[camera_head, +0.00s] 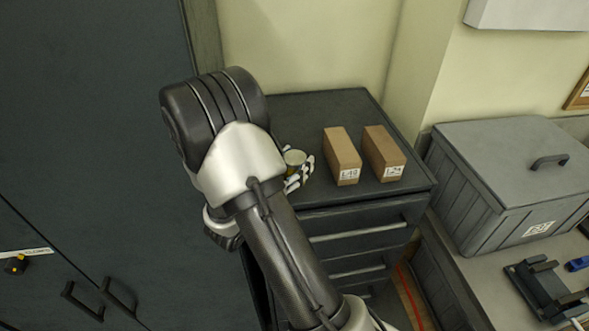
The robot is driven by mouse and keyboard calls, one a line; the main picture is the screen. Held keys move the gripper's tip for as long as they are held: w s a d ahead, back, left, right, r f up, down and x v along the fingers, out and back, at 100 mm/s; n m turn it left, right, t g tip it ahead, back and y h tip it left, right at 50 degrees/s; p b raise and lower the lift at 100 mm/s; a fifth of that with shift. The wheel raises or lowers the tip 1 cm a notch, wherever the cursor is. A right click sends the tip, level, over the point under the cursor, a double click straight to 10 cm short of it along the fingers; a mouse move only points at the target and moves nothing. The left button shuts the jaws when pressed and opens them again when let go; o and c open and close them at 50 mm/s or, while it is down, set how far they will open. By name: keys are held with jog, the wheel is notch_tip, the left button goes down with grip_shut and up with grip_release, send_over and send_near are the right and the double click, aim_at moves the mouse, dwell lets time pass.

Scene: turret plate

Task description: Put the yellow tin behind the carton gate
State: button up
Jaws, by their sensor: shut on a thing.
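My gripper (304,173) is at the left part of the dark cabinet top, largely hidden behind my own arm. Its visible fingers are shut on the yellow tin (294,163), which shows a pale top and a yellowish side. I cannot tell whether the tin touches the cabinet top. The carton gate is two upright brown cartons with white labels, a left carton (342,154) and a right carton (383,151), with a narrow gap between them. The tin is to the left of the left carton, apart from it.
The dark drawer cabinet (340,100) has bare top behind the cartons, up to the cream wall (310,40). A large grey lidded box (500,180) stands to the right. A tall dark cupboard (80,120) is at the left.

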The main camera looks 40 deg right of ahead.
jog(key=c, duration=0.3)
jog(key=shift+r, duration=0.15)
